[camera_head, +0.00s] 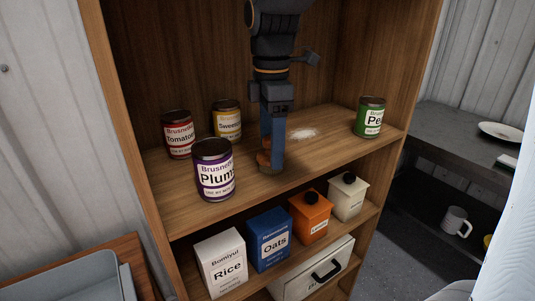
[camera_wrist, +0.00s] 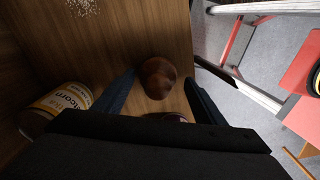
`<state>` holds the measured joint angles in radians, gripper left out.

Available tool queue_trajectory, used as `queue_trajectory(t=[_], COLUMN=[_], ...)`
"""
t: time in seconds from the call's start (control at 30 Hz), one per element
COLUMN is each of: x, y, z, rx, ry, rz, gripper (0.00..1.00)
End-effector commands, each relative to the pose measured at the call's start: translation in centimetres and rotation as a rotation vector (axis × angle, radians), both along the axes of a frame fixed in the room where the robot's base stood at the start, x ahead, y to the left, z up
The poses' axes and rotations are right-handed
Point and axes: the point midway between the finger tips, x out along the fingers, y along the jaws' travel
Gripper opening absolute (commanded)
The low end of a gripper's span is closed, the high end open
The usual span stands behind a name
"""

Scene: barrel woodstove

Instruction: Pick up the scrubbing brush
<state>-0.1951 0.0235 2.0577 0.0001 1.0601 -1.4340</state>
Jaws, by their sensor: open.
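The scrubbing brush (camera_head: 263,159) appears as a small brown shape on the upper shelf, mostly hidden behind my gripper's fingers. In the wrist view a rounded brown wooden part of the brush (camera_wrist: 157,76) shows between the two blue fingers, with bare gaps visible on both sides.
On the upper shelf (camera_head: 330,146) stand a plum can (camera_head: 214,172), tomato can (camera_head: 177,136), sweetcorn can (camera_head: 227,120) and pea can (camera_head: 369,118). White powder (camera_head: 302,134) lies right of my gripper. The lower shelf holds rice (camera_head: 222,264), oats (camera_head: 269,240) and lidded canisters (camera_head: 312,217).

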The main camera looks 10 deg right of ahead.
Motion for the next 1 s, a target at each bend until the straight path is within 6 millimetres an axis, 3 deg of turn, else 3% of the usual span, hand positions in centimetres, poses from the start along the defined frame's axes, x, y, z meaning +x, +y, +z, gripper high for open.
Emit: queue_trajectory(t=[0.2,0.47,0.7,1.0], x=[0.0,0.0,0.0,0.0], y=[0.0,0.0,0.0,-0.1], z=[-2.4,-2.6,-2.6,-2.5], rx=[0.0,0.0,0.0,0.0], ry=[0.003,0.0,0.001,-0.001], rz=[0.0,-0.001,-0.001,-0.001], gripper=[0.64,0.64,0.27,0.26])
